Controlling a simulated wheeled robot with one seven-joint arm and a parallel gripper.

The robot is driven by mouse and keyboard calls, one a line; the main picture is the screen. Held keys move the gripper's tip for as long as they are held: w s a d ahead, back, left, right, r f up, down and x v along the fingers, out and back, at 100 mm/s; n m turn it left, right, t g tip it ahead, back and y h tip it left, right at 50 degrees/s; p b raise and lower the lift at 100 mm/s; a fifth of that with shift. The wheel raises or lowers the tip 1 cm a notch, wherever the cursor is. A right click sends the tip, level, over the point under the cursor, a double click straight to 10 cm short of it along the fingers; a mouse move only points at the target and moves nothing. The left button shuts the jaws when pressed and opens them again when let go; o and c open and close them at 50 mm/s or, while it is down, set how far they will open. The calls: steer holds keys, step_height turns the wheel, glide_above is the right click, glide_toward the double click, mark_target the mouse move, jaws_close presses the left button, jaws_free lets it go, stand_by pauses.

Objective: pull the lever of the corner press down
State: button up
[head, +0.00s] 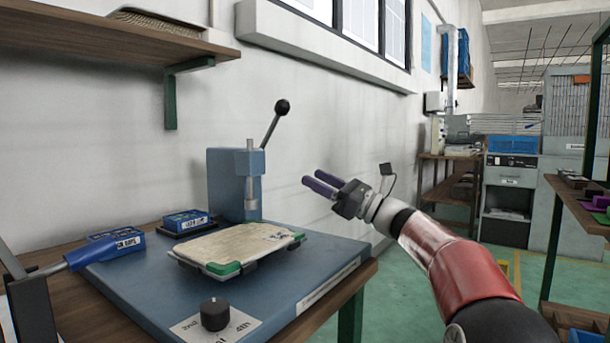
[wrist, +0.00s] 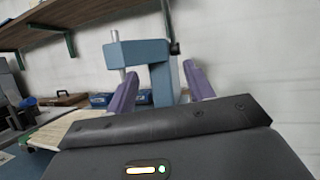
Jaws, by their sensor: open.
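The corner press (head: 224,185) is a blue frame with a grey vertical ram, standing at the back of the blue base plate. Its lever (head: 270,130) slants up and right from the press top to a black ball knob (head: 283,107). My gripper (head: 311,178) has purple fingers; it is open and empty, right of the press and lower than the knob. In the wrist view the press (wrist: 140,52) stands ahead, between and beyond the fingers (wrist: 160,70).
A tray panel (head: 238,248) with green corners lies on the base plate (head: 130,275) before the press. A black dial (head: 215,313) and blue boxes (head: 186,220) are nearby. A wooden shelf (head: 100,40) hangs upper left. The wall runs behind the press.

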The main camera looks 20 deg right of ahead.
steer(key=shift+v, duration=0.9)
